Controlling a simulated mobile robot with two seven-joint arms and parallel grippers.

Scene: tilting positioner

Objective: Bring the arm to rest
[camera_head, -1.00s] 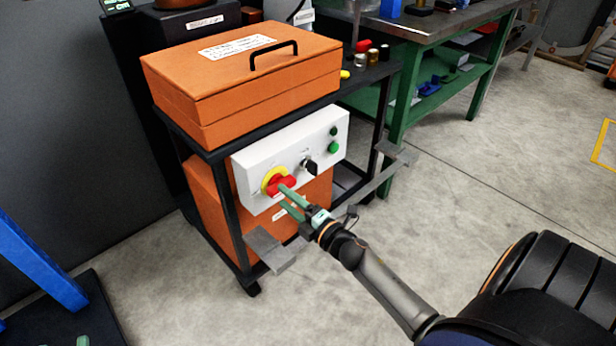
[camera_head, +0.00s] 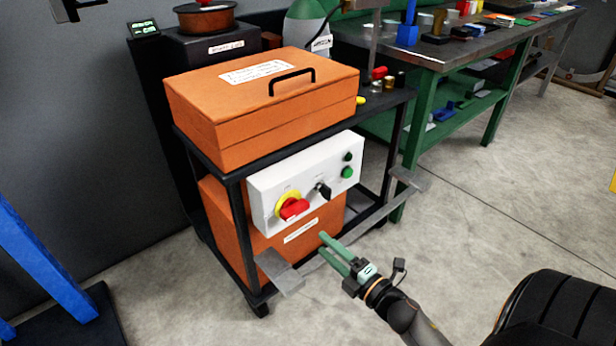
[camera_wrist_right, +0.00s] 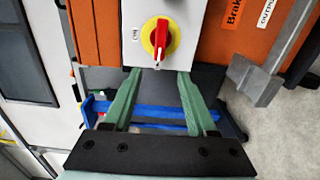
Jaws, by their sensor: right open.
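My right gripper (camera_head: 335,246) has green fingers and is open and empty. It is in front of the cart, lower than the control box and apart from the red knob. In the right wrist view its two fingers (camera_wrist_right: 160,75) stand apart with nothing between the tips. The red rotary knob (camera_head: 294,208) on its yellow disc sits on the white control box (camera_head: 262,190); the knob (camera_wrist_right: 162,40) also shows beyond the fingertips in the wrist view. My left gripper is not in view.
An orange case (camera_head: 255,125) lies on the black cart. A grey bar with flat end plates (camera_head: 285,278) runs along the cart's front, close to my right gripper. A green workbench (camera_head: 430,95) stands behind right. A blue frame (camera_head: 45,265) is at left. Open floor lies at right.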

